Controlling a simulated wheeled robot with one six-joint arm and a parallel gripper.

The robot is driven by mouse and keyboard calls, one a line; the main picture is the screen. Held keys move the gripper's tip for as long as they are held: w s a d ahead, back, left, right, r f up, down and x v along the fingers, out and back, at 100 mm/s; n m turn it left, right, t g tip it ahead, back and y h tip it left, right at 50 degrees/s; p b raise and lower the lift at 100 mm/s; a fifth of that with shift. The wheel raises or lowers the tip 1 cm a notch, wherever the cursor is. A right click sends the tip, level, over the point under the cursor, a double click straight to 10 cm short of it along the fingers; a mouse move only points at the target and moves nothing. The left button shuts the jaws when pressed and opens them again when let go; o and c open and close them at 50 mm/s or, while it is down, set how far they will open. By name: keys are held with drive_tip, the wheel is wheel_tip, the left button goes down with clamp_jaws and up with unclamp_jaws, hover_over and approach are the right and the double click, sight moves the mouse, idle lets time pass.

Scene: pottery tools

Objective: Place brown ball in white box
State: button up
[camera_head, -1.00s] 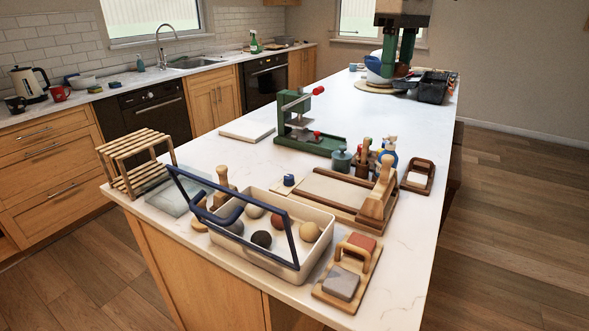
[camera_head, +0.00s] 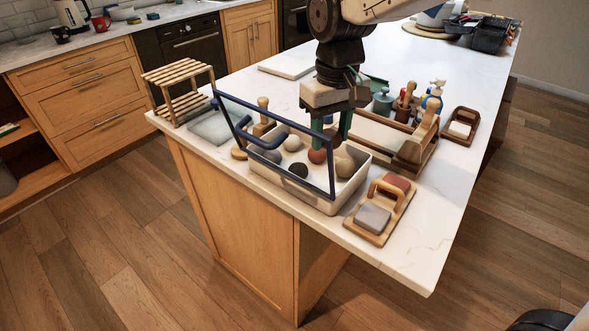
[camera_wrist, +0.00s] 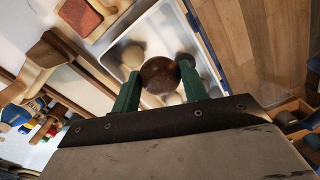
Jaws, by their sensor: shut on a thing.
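The brown ball (camera_head: 317,156) is between the fingertips of my gripper (camera_head: 330,143), at the white box. In the wrist view the brown ball (camera_wrist: 160,75) shows between the two green fingers of my gripper (camera_wrist: 158,80), which is shut on it. I cannot tell whether the brown ball touches the box floor.
A wooden holder with red and grey blocks (camera_head: 374,217) stands right of the box. A wooden tray (camera_head: 412,155), tool pots (camera_head: 383,101) and a spray bottle (camera_head: 437,88) stand behind. A slatted wooden rack (camera_head: 178,82) is at left. The counter's front right (camera_head: 425,240) is clear.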

drive_tip(key=f, duration=0.6)
drive_tip(key=shift+s+a+f, duration=0.15)
drive_tip(key=shift+s+a, duration=0.25)
drive_tip(key=shift+f, duration=2.05)
drive_tip(key=shift+f, duration=0.15)
drive_tip(key=o, duration=0.7)
